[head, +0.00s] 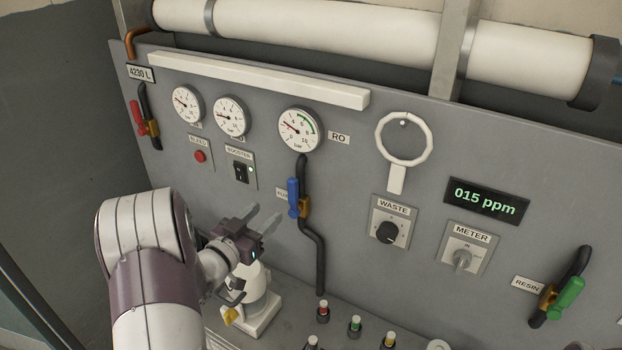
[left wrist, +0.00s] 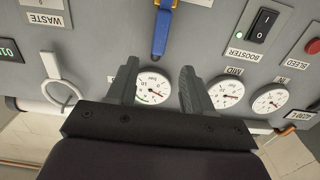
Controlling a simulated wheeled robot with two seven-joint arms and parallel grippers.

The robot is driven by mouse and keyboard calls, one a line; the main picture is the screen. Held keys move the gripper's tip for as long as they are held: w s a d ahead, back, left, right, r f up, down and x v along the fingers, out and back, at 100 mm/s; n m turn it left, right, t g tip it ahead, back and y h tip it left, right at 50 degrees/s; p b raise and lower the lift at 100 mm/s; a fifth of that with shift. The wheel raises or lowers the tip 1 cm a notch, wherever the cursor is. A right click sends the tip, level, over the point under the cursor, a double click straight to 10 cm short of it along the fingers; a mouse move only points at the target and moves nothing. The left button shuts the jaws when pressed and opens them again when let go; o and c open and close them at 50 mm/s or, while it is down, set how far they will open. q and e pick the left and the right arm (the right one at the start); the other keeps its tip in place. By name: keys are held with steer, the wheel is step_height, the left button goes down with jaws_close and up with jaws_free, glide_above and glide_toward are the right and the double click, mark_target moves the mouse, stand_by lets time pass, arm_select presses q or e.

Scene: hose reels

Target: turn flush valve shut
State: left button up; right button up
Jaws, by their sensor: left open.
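The flush valve has a blue lever (head: 293,198) on a brass body (head: 304,207), set in a black pipe below the RO gauge. The lever stands upright, roughly along the pipe. Its label is partly hidden behind it. My left gripper (head: 263,217) is open and empty, just left of the lever and apart from it, with its fingers pointing toward the panel. In the left wrist view, which is upside down, the blue lever (left wrist: 161,32) shows beyond the spread fingers (left wrist: 160,70), near the top edge. My right gripper is not in view.
A red-handled valve (head: 137,114) is at the far left and a green-handled valve (head: 571,292) at the right. The WASTE knob (head: 387,232), METER knob (head: 462,259) and BOOSTER switch (head: 241,173) are on the panel. A white canister (head: 256,288) and several capped vials stand below.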

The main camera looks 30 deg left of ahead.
mark_target(290, 187)
arm_select(q)
steer(key=w+p, duration=0.1)
steer(key=w, duration=0.2)
steer(key=w+p, duration=0.1)
steer(key=w, duration=0.3)
steer(key=w+d+p, duration=0.1)
steer(key=w, duration=0.3)
steer(key=shift+w+r+p, duration=0.15)
steer(key=shift+r+p, duration=0.1)
steer(key=shift+p, duration=0.1)
steer(key=shift+w, duration=0.45)
steer(key=shift+c, duration=0.3)
steer(key=shift+f, duration=0.1)
jaws_close()
